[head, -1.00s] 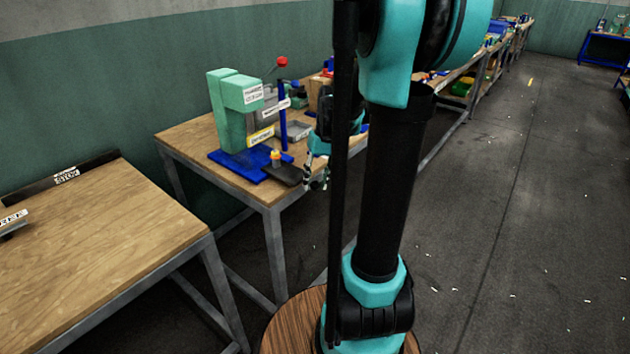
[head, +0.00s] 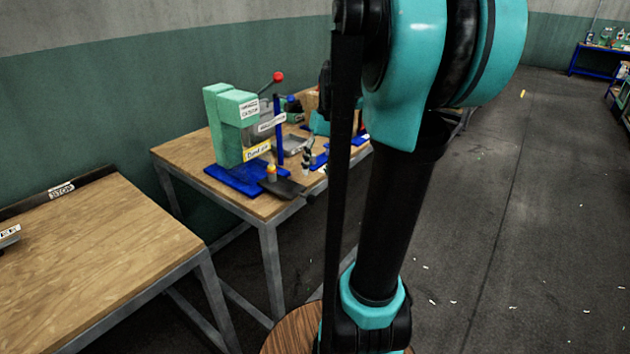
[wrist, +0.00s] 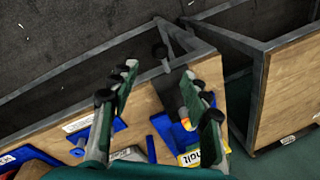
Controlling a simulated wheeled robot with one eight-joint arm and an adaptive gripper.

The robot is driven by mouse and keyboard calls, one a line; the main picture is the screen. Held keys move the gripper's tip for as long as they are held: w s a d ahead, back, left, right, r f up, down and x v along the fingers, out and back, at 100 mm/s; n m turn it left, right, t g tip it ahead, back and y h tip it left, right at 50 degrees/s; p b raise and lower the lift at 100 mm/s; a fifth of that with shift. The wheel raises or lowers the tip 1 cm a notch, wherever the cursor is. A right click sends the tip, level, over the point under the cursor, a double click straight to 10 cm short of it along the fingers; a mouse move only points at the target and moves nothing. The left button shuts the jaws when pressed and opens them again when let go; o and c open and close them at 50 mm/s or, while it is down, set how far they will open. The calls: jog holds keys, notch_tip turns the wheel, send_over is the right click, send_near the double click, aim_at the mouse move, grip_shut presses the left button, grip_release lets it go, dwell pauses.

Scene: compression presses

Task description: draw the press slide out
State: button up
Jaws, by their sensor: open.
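The green press (head: 238,125) stands on a blue base (head: 235,180) on a wooden bench. Its dark slide (head: 286,188) lies low at the front of the base, with a black end reaching the bench edge. A small orange-topped piece (head: 271,172) stands at the slide. In the wrist view my gripper (wrist: 157,76) is open, its two green fingers spread and nothing seen held between them. In the head view my arm hides most of my gripper.
A blue post and red-knobbed lever (head: 278,77) rise beside the press. A grey tray (head: 292,143) and other bench items stand behind. Another wooden bench (head: 95,240) is at the left, with a gap between. Open floor (head: 500,230) lies at the right.

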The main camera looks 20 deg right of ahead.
jog(key=shift+d+r, duration=0.25)
jog(key=shift+r, duration=0.8)
jog(key=shift+t+h, duration=0.6)
jog(key=shift+t, duration=0.3)
jog(key=s+a+f, duration=0.1)
jog(key=s+f, duration=0.1)
jog(key=f, duration=0.1)
jog(key=s+a+f, duration=0.1)
jog(key=f, duration=0.2)
jog(key=s+a+f, duration=0.1)
jog(key=s+f, duration=0.1)
jog(key=f, duration=0.1)
jog(key=shift+s+f, duration=0.2)
jog(key=shift+s, duration=0.1)
jog(key=s+a+f+t+h, duration=0.1)
jog(key=s+f+t, duration=0.1)
jog(key=s+f, duration=0.6)
jog(key=shift+s+a+f, duration=0.25)
jog(key=shift+a+f, duration=0.05)
jog(key=shift+f, duration=0.45)
